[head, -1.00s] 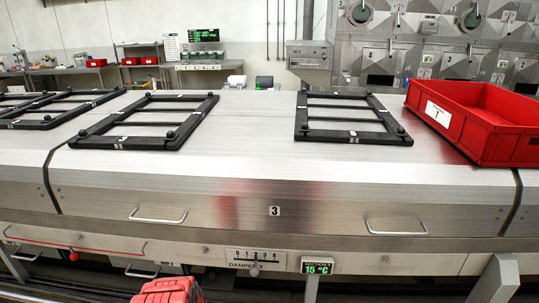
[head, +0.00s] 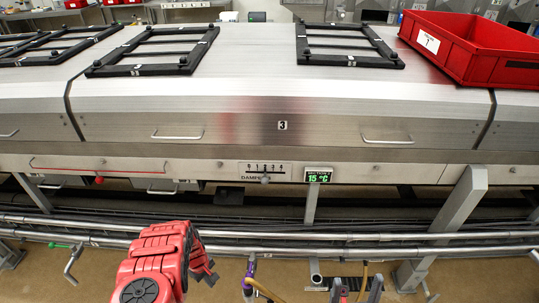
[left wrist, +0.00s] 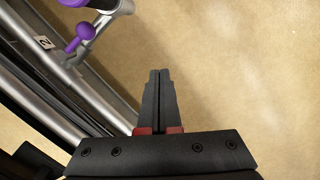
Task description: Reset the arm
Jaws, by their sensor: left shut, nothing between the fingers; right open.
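My left gripper (head: 206,272) is at the lower left of the head view, at the end of my red arm, low in front of the dryer hood (head: 285,90). In the left wrist view its two dark fingers (left wrist: 160,74) are together with nothing between them. They point over the tan floor (left wrist: 240,60), beside steel pipes, and appear to touch nothing. My right gripper does not show clearly in either view.
Steel pipes (head: 400,236) run low along the hood's front. A purple-handled valve (head: 249,270) stands to the right of my left gripper; a purple knob (left wrist: 78,38) also shows in the wrist view. Black frames (head: 155,50) and a red crate (head: 490,66) sit on the hood.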

